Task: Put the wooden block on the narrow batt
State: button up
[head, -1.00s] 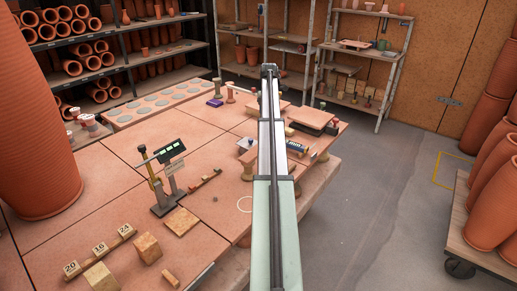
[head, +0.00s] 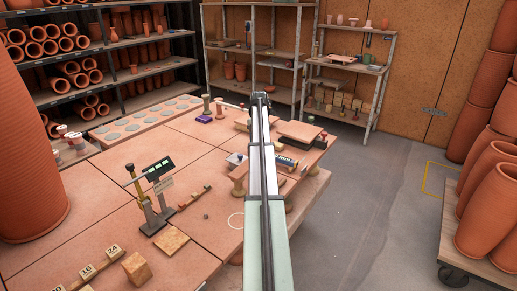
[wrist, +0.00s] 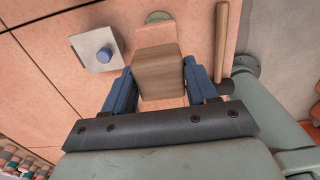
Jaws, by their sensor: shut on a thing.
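In the wrist view my gripper (wrist: 158,67) is shut on the wooden block (wrist: 159,82), a pale brown block held between two blue fingers. A narrow peach-coloured strip (wrist: 156,34), which looks like the narrow batt, shows beyond the block and again below it. The block hides its middle part. I cannot tell whether the block touches it or hangs above it. In the head view my arm runs to the right part of the table and hides the gripper and block.
In the wrist view a pale square plate with a blue knob (wrist: 104,55) lies left of the block and a wooden rod (wrist: 221,40) right of it. In the head view a raised board (head: 300,131) stands right of my arm; a digital gauge (head: 157,170) stands left.

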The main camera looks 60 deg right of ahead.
jog(key=shift+f, duration=1.65)
jog(key=o, duration=1.1)
notch_tip(320, 180, up, 12)
jog(key=shift+r, duration=0.1)
